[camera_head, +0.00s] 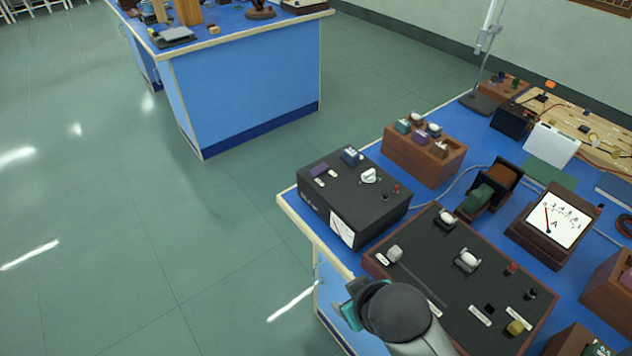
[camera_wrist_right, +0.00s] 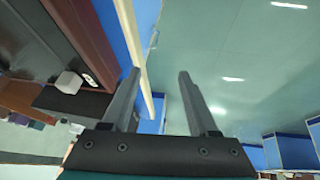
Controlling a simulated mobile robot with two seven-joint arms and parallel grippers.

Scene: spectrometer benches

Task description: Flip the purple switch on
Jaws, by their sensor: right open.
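The purple switch (camera_head: 319,170) is a small rocker on top of a black box (camera_head: 377,210) at the near left of the bench. A dark blue switch (camera_head: 352,155) and a white knob (camera_head: 369,175) sit beside it. Whether the purple switch is on or off is too small to tell. My right gripper (camera_head: 352,308) is low at the bench's near edge, below and apart from the box, mostly hidden by my wrist. In the right wrist view my right gripper (camera_wrist_right: 157,80) has its two fingers apart, with nothing between them. My left gripper is out of view.
A wooden-framed black panel (camera_head: 432,262) with knobs and a lever lies right of my wrist. A brown block (camera_head: 425,160) with coloured pieces stands behind the black box, and an ammeter (camera_head: 553,222) farther right. Open floor (camera_head: 170,260) lies left of the bench.

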